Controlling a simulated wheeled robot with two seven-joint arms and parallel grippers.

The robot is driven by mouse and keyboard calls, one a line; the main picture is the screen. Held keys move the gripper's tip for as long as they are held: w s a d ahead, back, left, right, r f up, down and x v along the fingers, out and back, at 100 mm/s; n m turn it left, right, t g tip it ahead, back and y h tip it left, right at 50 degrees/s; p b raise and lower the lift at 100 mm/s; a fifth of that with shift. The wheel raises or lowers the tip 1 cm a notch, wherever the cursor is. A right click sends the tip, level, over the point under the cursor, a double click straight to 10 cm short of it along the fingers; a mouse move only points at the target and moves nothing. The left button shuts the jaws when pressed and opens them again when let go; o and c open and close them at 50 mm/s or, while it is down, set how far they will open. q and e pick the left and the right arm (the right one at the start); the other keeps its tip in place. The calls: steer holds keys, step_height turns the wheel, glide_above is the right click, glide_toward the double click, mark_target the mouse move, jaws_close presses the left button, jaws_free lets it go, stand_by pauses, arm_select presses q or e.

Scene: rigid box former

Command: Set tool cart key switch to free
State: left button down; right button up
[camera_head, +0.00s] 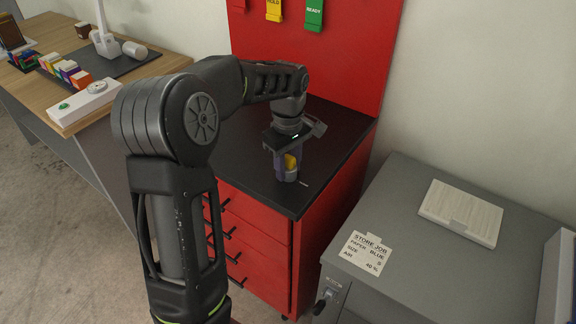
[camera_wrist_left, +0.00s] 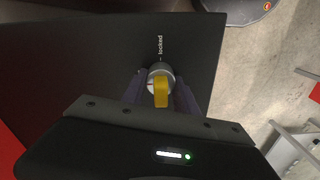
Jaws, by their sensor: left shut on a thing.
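The key switch (camera_wrist_left: 160,72) is a round silver barrel on the black top of the red tool cart (camera_head: 262,238). Its yellow key (camera_wrist_left: 161,92) lies in line with the white tick and the word "locked" (camera_wrist_left: 160,44) in the left wrist view. A "free" label does not show. My left gripper (camera_head: 287,170) points down at the cart top, its fingers on either side of the key, which also shows in the head view (camera_head: 291,162). It is shut on the key. Finger contact is partly hidden by the gripper body. My right gripper is not in view.
A red back panel (camera_head: 318,55) with hanging tags, one a green "READY" tag (camera_head: 314,14), rises behind the cart. A grey cabinet (camera_head: 420,270) with a "STORE JOB" card (camera_head: 364,252) stands at the right. A wooden bench (camera_head: 50,95) with small items stands at the left.

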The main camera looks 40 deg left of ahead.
arm_select(q)
steer(key=c, duration=0.9)
jaws_free()
steer(key=shift+c, duration=0.2)
steer(key=shift+r, duration=0.1)
step_height(320, 180, up, 8)
steer(key=shift+f+b, duration=0.15)
steer(key=shift+b, duration=0.2)
